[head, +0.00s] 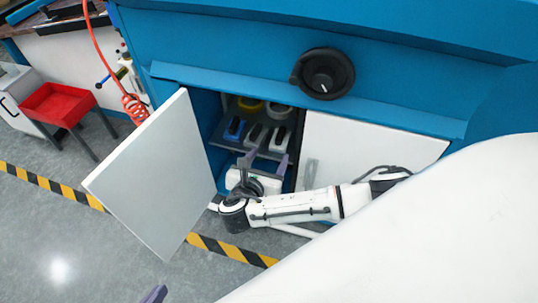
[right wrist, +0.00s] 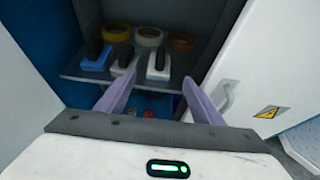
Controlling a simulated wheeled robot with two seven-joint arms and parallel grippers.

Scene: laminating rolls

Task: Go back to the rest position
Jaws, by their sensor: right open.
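My right gripper (head: 265,163) reaches from the right to the opening of the blue cabinet. In the right wrist view its two purple fingers (right wrist: 159,82) are spread apart with nothing between them. They point at the cabinet shelf (right wrist: 85,72), and I cannot tell how far inside they are. My left gripper (head: 153,294) shows only as a purple fingertip at the bottom edge of the head view; its other finger is out of frame.
The left white door (head: 150,175) stands open; the right white door (head: 345,145) looks closed. On the shelf are tape rolls (right wrist: 149,36) and black-handled tools, one with a blue base (right wrist: 97,62).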

